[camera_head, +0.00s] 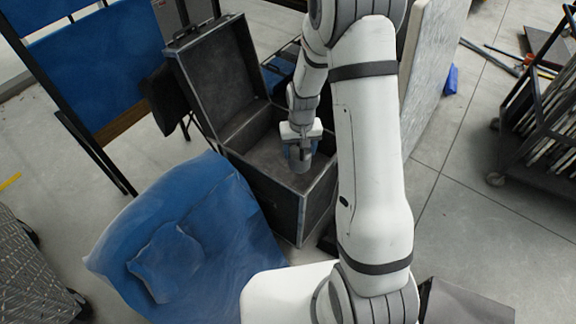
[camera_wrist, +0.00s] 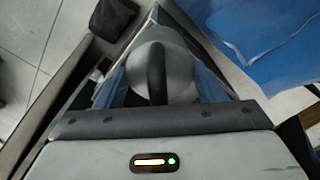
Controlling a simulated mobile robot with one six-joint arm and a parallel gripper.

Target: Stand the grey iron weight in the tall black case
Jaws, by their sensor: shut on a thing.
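The grey iron weight (camera_head: 300,160) is in my gripper (camera_head: 301,147), above the open tall black case (camera_head: 274,200). In the wrist view the weight (camera_wrist: 178,64) shows as a rounded grey body with a dark arched handle. My gripper (camera_wrist: 158,78) is shut on it, with a finger on either side. The case stands upright on the floor with its lid (camera_head: 218,75) raised at the back left. The weight's lower end shows against the case's dark interior. I cannot tell how deep it is or whether it touches the case. The underside of the weight is hidden in the wrist view.
A blue cushioned piece (camera_head: 190,235) lies at the case's front left. Blue panels on a dark frame (camera_head: 85,60) stand at the back left. A pale board (camera_head: 432,75) stands behind my arm. A wheeled rack (camera_head: 540,120) is at far right; floor before it is clear.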

